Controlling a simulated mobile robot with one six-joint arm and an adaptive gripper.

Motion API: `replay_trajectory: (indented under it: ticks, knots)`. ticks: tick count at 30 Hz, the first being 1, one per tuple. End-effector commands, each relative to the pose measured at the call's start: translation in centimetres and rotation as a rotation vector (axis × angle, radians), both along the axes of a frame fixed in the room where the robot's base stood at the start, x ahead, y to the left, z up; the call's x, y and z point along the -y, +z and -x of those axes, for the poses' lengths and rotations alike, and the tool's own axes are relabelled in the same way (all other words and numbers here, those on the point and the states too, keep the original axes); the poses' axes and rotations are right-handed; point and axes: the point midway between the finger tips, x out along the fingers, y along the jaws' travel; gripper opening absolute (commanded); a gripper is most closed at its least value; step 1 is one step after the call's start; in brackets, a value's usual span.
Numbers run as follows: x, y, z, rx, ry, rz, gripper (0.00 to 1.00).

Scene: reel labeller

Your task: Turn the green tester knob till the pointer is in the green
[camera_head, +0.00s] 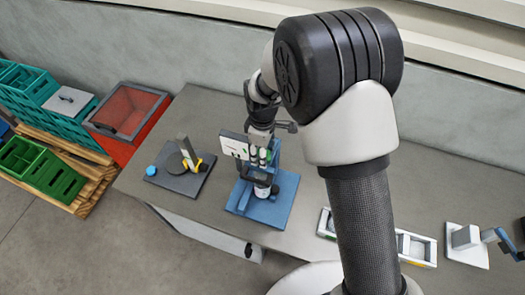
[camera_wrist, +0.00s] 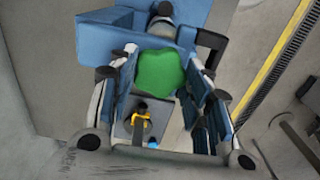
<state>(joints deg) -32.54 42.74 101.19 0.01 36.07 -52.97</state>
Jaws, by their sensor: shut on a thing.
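The green knob (camera_wrist: 160,72) shows in the wrist view as a lobed green piece between my two fingers. My gripper (camera_wrist: 157,88) is shut on it, one finger at each side. In the head view my gripper (camera_head: 261,156) reaches down at the tester, which has a blue base (camera_head: 283,207) and a white panel (camera_head: 234,145). The knob is mostly hidden there by the fingers. The pointer and its green zone are too small or hidden to read. The tester's blue body (camera_wrist: 108,22) also fills the top of the wrist view.
A dark plate (camera_head: 178,182) with a yellow clamp and blue cap stands left of the tester. A white tray (camera_head: 418,250) and a small crank device (camera_head: 466,240) are on the right. A red bin (camera_head: 125,115) and green crates (camera_head: 40,170) stand beyond the bench's left end.

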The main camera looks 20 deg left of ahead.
Motion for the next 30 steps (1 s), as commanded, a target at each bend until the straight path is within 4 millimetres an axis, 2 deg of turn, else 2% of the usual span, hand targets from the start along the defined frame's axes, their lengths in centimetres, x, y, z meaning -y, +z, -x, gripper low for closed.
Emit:
replay_trajectory:
  ticks: [8,14,30]
  knots:
    - [-0.01,-0.02,-0.02,0.000,-0.027,0.000,0.21]
    - [-0.01,-0.08,-0.03,0.001,-0.119,-0.001,0.21]
    - [-0.03,-0.14,-0.04,0.001,-0.603,-0.002,0.21]
